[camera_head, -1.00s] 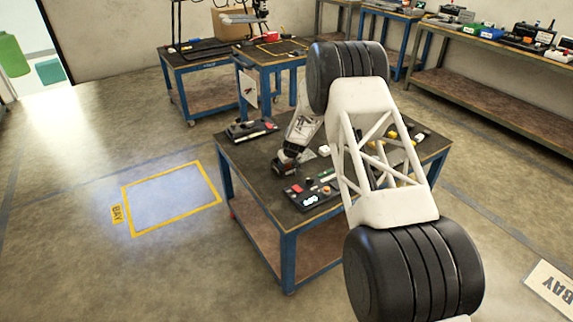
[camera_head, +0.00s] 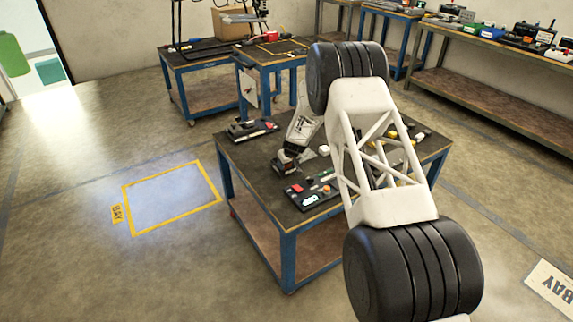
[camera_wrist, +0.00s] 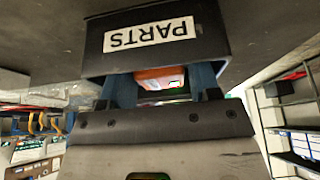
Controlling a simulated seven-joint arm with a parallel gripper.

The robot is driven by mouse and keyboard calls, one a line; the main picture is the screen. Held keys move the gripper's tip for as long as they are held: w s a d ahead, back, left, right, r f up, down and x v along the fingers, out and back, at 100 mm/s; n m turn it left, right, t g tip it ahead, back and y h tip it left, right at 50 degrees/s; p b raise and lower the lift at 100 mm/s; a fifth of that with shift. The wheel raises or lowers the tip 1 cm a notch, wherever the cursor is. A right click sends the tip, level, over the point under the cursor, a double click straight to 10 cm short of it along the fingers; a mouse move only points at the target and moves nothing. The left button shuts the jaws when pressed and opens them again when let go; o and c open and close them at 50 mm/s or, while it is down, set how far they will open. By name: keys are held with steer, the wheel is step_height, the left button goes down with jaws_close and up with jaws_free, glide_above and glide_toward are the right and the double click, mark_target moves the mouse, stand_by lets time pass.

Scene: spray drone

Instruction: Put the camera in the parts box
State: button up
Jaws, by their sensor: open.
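My gripper (camera_head: 286,167) is low over the near work table, at its left side. In the wrist view my gripper (camera_wrist: 162,88) is open, its two blue fingers apart. The dark parts box (camera_wrist: 215,38) is close in front of them, its PARTS label upside down in the picture. The fingertips overlap the box's edge in the picture. A small orange and pale item (camera_wrist: 160,77) shows between the fingers at that edge. I cannot tell whether it is the camera, or whether it is inside the box or beyond it. I cannot pick out the camera in the head view.
The near table (camera_head: 250,158) holds a black panel with a lit display (camera_head: 312,196) in front of my gripper. A black unit with a red part (camera_head: 251,128) sits at its back left corner. My arm hides much of the right side. Clear floor lies left of the table.

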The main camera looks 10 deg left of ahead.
steer(key=v, duration=1.2)
stand_by(0.3)
steer(key=shift+r, duration=0.1)
stand_by(0.7)
steer(key=s+d+r+m+h, duration=0.1)
steer(key=s+d+r+m, duration=0.1)
steer(key=s+d+r, duration=1.2)
steer(key=s+d+r+m, duration=0.2)
steer(key=s+d+r, duration=0.85)
steer(key=r, duration=0.55)
steer(key=s+d+r+m+h, duration=0.1)
steer(key=s+d+r, duration=0.3)
steer(key=s, duration=0.6)
steer(key=s+d+r+m, duration=0.2)
steer(key=s+d, duration=0.3)
steer(key=s, duration=0.6)
steer(key=s+d+f+m, duration=0.1)
steer(key=s+d, duration=0.2)
steer(key=s, duration=0.6)
steer(key=s+d+f+m+h, duration=0.1)
steer(key=s+d, duration=0.1)
steer(key=s, duration=0.8)
steer(key=shift+d+f+g, duration=0.3)
steer(key=shift+d, duration=0.05)
